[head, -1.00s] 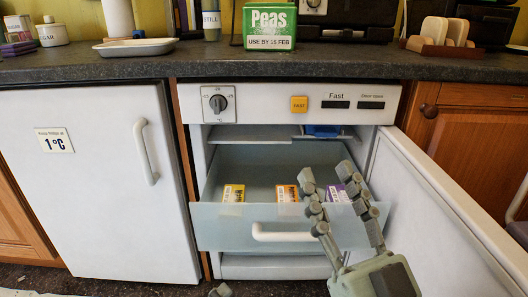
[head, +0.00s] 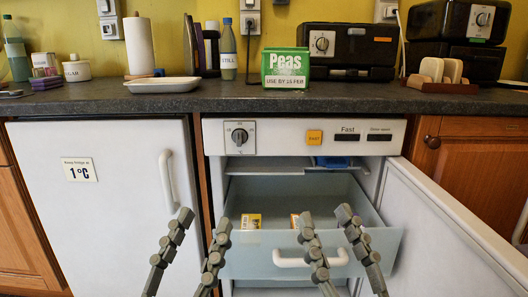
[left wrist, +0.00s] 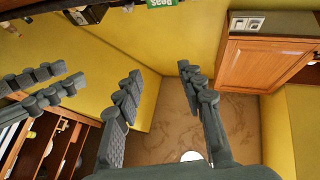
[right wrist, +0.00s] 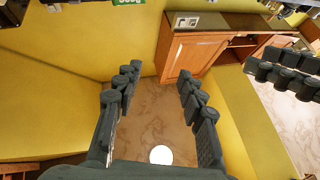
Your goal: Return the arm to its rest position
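My left gripper (head: 203,221) is raised in front of the fridge and freezer, fingers apart and empty. Its spread fingers also show in the left wrist view (left wrist: 157,74). My right gripper (head: 325,219) is raised in front of the freezer drawer, also with fingers apart and empty. It shows in the right wrist view (right wrist: 157,72) with nothing between its fingers. The two grippers are side by side, pointing up, clear of each other. In the head view the right fingers cover part of the drawer.
The freezer drawer (head: 250,262) is pulled out, with a yellow box (head: 251,221) and an orange box (head: 295,220) inside. The freezer door (head: 445,235) stands open at the right. A green peas box (head: 286,68) stands on the worktop (head: 230,97). The fridge door (head: 100,230) is shut.

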